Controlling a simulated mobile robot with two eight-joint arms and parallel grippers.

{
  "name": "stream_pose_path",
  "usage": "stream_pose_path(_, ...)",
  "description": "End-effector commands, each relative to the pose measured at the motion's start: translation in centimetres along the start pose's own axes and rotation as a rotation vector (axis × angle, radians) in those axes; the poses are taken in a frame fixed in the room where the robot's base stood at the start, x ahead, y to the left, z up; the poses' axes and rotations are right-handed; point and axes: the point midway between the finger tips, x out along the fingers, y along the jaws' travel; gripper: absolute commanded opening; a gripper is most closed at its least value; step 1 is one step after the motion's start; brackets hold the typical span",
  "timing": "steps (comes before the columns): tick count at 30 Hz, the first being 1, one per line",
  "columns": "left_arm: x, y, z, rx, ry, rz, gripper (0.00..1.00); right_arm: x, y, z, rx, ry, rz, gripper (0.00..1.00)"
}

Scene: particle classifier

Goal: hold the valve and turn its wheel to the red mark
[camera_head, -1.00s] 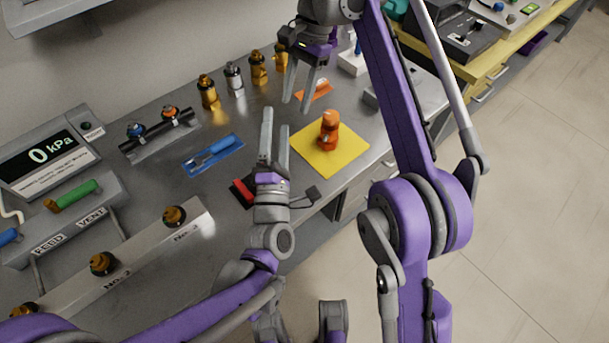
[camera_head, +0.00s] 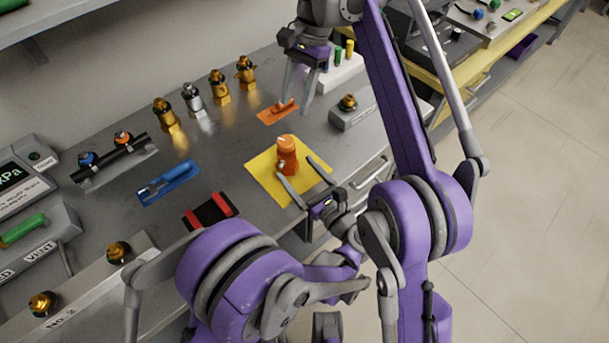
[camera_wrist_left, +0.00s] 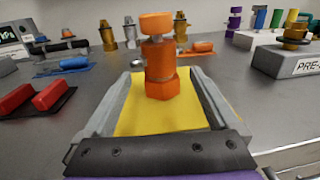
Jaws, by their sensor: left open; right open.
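An orange valve (camera_head: 287,156) stands upright on a yellow mat (camera_head: 262,174) near the bench's front edge. In the left wrist view the valve (camera_wrist_left: 160,62) has a wide wheel on top and a hexagonal lower body. My left gripper (camera_head: 304,176) is open, low over the mat, with its fingers pointing at the valve. In the left wrist view the fingers lie on either side of the valve's lower body, with gaps showing. My right gripper (camera_head: 297,94) is open and empty, pointing down above the bench behind the valve. I cannot make out a red mark on the valve.
Several brass and silver valves (camera_head: 192,98) stand at the back. A blue tool mat (camera_head: 168,184), an orange tool mat (camera_head: 277,110) and a red-and-black holder (camera_head: 210,211) lie nearby. A grey block (camera_head: 352,112) stands to the right.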

Motion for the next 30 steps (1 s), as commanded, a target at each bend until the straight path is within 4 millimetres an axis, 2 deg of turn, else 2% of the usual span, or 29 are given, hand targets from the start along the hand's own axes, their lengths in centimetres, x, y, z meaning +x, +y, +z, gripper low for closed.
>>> stream_pose_path(6,4.3,0.1,0.1,0.002,-0.002,0.003,0.94,0.0,0.0,0.0,0.000,0.000,0.000,0.50)
stream_pose_path(13,7.5,0.1,0.1,0.002,-0.003,0.001,0.94,0.0,0.0,0.0,0.000,0.000,0.000,0.50)
stream_pose_path(18,8.6,0.0,0.1,0.002,-0.003,-0.001,0.94,0.0,0.0,0.0,0.000,0.000,0.000,0.50)
stream_pose_path(26,8.7,0.0,0.1,0.002,-0.003,-0.001,0.94,0.0,0.0,0.0,0.000,0.000,0.000,0.50)
stream_pose_path(27,8.7,0.0,0.1,0.002,-0.003,-0.001,0.92,0.0,0.0,0.0,0.000,0.000,0.000,0.50)
stream_pose_path(30,8.7,0.0,0.1,0.002,-0.003,-0.002,0.74,0.0,0.0,0.0,0.000,0.000,0.000,0.50)
